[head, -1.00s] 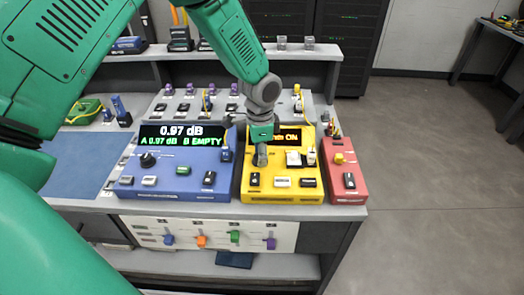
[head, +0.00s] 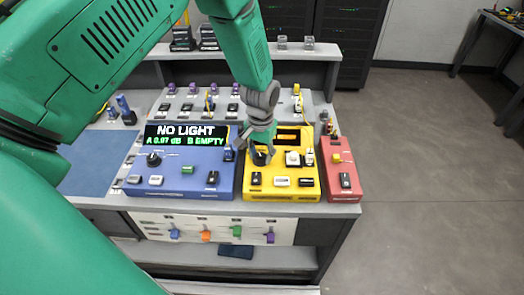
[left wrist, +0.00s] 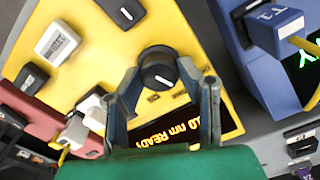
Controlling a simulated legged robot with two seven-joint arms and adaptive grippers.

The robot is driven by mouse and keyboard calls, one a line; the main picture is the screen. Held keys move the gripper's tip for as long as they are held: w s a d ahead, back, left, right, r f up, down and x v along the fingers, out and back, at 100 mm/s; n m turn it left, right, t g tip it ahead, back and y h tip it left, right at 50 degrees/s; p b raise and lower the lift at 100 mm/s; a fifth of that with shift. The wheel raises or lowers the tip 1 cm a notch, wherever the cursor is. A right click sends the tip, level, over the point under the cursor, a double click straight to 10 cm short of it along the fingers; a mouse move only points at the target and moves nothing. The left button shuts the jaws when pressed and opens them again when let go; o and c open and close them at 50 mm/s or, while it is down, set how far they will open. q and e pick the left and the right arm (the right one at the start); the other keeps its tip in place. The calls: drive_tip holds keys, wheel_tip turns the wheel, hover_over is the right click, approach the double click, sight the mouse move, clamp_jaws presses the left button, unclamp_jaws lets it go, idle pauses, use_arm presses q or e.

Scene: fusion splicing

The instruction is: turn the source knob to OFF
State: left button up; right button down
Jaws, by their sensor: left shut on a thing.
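The yellow source box (head: 281,195) stands on the bench between the blue meter box (head: 185,180) and a red box (head: 342,180). Its round black source knob (left wrist: 158,70) has a white pointer mark. My left gripper (head: 262,154) reaches down on it; in the left wrist view its fingers (left wrist: 160,78) are shut on the knob, one on each side. The yellow box's display (left wrist: 165,128) appears upside down in that view and shows "READY". The blue meter's display (head: 186,136) reads "NO LIGHT" and "A 0.97 dB B EMPTY". My right gripper is not in view.
A white block (head: 293,158) and several dark and white switches sit on the yellow box near the knob. A blue connector with a yellow cable (left wrist: 275,28) stands close by in the left wrist view. A blue mat (head: 95,160) lies at the left.

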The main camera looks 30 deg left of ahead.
sight(261, 156)
use_arm(q)
drive_tip(key=n, duration=0.3)
drive_tip(key=n+p, duration=0.1)
drive_tip(key=shift+s+f+n, duration=0.25)
drive_tip(key=shift+s+n, duration=0.15)
drive_tip(key=shift+d, duration=0.1)
drive_tip(key=o, duration=1.1)
drive_tip(key=shift+o, duration=0.2)
drive_tip(key=shift+w, duration=0.2)
drive_tip(key=shift+r, duration=0.1)
drive_tip(key=shift+r, duration=0.15)
wheel_tip(261, 156, up, 12)
drive_tip(key=shift+f, duration=0.25)
